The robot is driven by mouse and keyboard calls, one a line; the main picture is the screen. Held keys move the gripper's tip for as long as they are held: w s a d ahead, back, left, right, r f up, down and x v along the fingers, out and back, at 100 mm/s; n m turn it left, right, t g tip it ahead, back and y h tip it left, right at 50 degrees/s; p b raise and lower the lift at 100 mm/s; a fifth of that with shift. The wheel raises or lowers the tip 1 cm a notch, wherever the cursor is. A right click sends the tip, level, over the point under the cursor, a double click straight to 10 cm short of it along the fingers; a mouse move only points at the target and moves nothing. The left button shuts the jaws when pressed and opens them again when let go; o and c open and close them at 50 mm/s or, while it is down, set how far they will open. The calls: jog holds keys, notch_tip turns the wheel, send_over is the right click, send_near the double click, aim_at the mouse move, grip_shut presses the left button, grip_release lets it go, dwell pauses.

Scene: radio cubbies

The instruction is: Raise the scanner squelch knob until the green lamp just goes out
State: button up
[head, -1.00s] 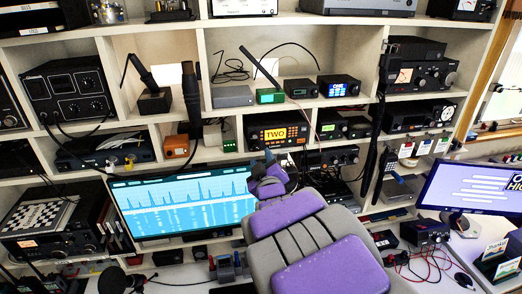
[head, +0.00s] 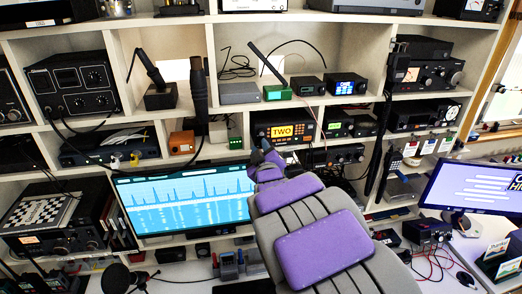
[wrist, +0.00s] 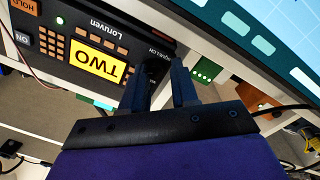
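The scanner (head: 283,130) is a black box with a yellow TWO label, on the middle shelf in the head view. In the wrist view the scanner (wrist: 85,50) appears upside down, with orange buttons and a squelch label. My gripper (wrist: 162,70) is open, its two dark fingers apart, with the tips close by the squelch label. In the head view my gripper (head: 261,152) is at the lower left of the scanner.
A green box (wrist: 207,70) and an orange box (wrist: 250,100) sit beside the scanner. A wide monitor (head: 185,203) stands below left, close to my arm. Cables hang around the shelves.

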jog(key=shift+c, duration=0.8)
jog(key=shift+d+f, duration=0.1)
jog(key=shift+d, duration=0.25)
grip_shut()
jog(key=shift+a+f, duration=0.1)
jog(key=m+b, duration=0.1)
jog(key=m, duration=0.7)
jog(key=shift+s+f+g, duration=0.1)
jog(key=shift+g, duration=0.3)
jog(key=shift+m, duration=0.3)
